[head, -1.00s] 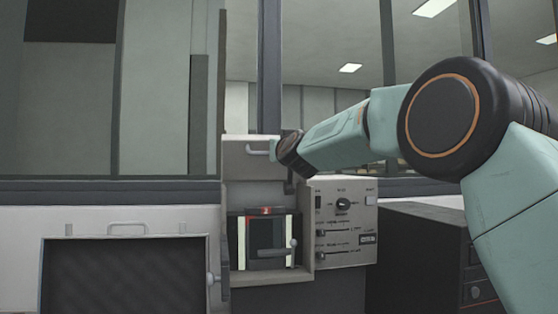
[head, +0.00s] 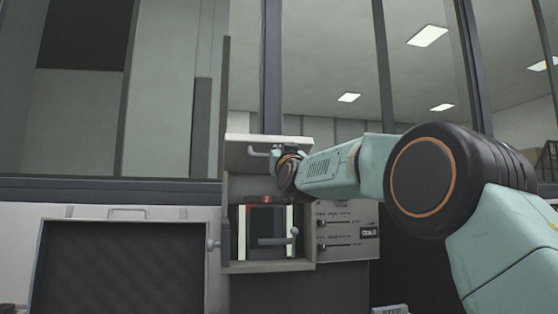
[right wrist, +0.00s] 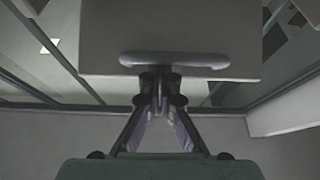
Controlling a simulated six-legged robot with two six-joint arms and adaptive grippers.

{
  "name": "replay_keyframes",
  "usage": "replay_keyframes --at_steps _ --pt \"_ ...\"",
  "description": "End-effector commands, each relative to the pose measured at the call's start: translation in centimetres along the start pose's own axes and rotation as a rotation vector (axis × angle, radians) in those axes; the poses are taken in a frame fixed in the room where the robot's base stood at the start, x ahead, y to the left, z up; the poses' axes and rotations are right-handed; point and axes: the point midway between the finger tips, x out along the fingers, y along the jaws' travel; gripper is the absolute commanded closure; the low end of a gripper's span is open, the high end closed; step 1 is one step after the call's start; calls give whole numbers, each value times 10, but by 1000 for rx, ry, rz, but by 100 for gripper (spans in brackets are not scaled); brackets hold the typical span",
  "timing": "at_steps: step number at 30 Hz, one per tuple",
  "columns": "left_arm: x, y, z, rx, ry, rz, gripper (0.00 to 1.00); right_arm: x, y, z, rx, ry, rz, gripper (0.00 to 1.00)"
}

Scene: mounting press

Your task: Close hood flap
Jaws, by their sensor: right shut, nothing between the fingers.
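The hood flap (head: 240,138) is the beige panel at the top of the press housing. In the right wrist view the flap (right wrist: 110,35) fills the upper middle, with a rounded bar handle (right wrist: 195,61) along its lower edge. The handle also shows in the head view (head: 259,152). My right gripper (head: 277,154) is at the flap's handle, its arm coming in from the right. Its fingers (right wrist: 160,75) are shut with nothing between them, tips at the handle's middle; whether they touch it I cannot tell. My left gripper is not in view.
Below the flap is the press chamber (head: 267,228) with a lever handle (head: 290,236). A dark panel with a pale frame (head: 125,212) is at the left. Windows stand behind.

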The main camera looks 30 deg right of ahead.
Motion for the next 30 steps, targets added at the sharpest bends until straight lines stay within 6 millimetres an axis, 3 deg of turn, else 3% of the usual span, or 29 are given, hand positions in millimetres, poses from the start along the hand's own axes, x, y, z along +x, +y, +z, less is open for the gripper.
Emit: replay_keyframes --at_steps 3,15,30 --pt "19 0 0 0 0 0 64 -6 0 11 -1 39 1 100" --pt "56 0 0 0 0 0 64 -17 0 35 -2 194 2 100" --pt "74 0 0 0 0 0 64 -26 0 71 -2 401 4 100"
